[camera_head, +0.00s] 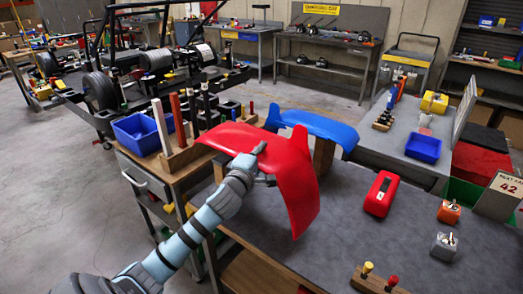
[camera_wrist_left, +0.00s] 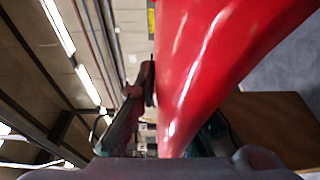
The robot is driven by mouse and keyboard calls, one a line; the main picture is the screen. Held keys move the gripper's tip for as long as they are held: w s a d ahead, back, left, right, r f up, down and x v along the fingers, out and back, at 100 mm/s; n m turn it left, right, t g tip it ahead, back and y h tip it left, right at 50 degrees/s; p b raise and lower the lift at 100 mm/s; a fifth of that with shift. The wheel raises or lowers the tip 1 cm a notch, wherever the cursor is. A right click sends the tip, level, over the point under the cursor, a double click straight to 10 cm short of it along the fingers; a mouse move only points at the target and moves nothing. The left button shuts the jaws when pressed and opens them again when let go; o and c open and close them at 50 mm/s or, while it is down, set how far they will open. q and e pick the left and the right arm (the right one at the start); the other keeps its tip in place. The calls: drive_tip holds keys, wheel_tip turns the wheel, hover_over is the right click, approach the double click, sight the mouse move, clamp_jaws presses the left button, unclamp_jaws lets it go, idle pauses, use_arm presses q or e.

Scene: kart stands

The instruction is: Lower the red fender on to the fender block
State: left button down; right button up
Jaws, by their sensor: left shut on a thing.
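The red fender (camera_head: 298,186) is a curved glossy panel, held at the near left edge of the grey workbench, with one end hanging down on the right. My left gripper (camera_head: 257,163) is shut on its near edge; in the left wrist view the fender (camera_wrist_left: 205,60) rises between the fingers. A wooden block (camera_head: 324,157) shows behind the red fender, under the blue fender (camera_head: 318,127). A brown wooden surface (camera_wrist_left: 275,122) shows below the fender in the left wrist view. Whether the red fender touches a block is hidden. My right gripper is not in view.
A red case (camera_head: 381,193) lies right of the fender. A wooden holder (camera_head: 375,281) with yellow and red knobs stands near the front. A blue bin (camera_head: 143,132) and upright posts stand left on a cart.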

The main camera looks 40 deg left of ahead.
use_arm(q)
drive_tip(key=shift+f+b, duration=2.25)
drive_tip(key=shift+f, duration=0.45)
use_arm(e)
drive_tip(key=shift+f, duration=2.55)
use_arm(q)
drive_tip(key=shift+r, duration=0.1)
drive_tip(key=c, duration=1.7)
unclamp_jaws()
drive_tip(key=shift+o, duration=0.2)
drive_tip(key=shift+s+f, duration=0.1)
drive_tip(key=shift+f, duration=0.15)
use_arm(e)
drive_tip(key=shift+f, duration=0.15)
use_arm(q)
drive_tip(key=shift+s, duration=0.1)
